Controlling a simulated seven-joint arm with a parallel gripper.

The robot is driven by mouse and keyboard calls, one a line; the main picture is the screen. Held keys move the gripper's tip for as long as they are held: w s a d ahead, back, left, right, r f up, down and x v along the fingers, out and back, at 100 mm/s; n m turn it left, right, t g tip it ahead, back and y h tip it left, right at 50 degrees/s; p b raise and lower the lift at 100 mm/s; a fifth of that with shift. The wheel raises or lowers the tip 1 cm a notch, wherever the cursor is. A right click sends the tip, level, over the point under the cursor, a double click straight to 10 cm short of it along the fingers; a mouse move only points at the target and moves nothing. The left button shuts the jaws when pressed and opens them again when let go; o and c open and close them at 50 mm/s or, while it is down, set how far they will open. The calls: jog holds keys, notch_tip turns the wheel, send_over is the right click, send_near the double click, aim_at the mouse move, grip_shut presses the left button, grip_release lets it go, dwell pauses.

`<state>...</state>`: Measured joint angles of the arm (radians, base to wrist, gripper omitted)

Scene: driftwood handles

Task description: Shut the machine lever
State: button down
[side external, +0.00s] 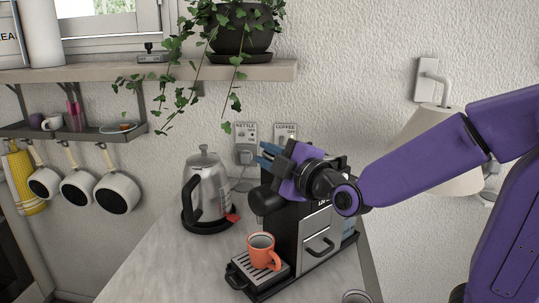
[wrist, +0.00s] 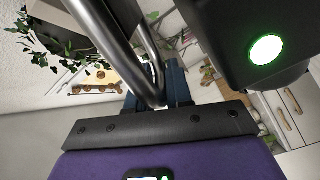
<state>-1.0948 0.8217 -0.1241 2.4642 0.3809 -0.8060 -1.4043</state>
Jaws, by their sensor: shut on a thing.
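The black and silver coffee machine (side external: 318,232) stands on the counter, with a dark rounded front part at its upper left. Its lever (wrist: 148,55), a bent metal tube, crosses the wrist view from the top to between my blue fingers. My gripper (side external: 268,153) is at the top of the machine, and its fingers (wrist: 160,85) are shut on the lever. In the side view the lever is hidden behind my gripper, so its angle cannot be told there. A green light (wrist: 266,49) glows on a black part beside the lever.
An orange mug (side external: 262,251) stands on the machine's drip tray (side external: 243,277). A steel kettle (side external: 205,190) is to the left. A potted plant (side external: 240,32) trails from the shelf (side external: 275,71) above. The front left of the counter (side external: 165,265) is clear.

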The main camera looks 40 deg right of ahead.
jog(key=c, duration=1.1)
grip_release()
jog(key=shift+d, duration=0.1)
jog(key=shift+s, duration=0.6)
jog(key=shift+s+r, duration=0.2)
jog(key=shift+s, duration=0.3)
jog(key=shift+s+r, duration=0.2)
jog(key=shift+s, duration=0.3)
jog(key=shift+w+r, duration=0.1)
jog(key=shift+r, duration=3.05)
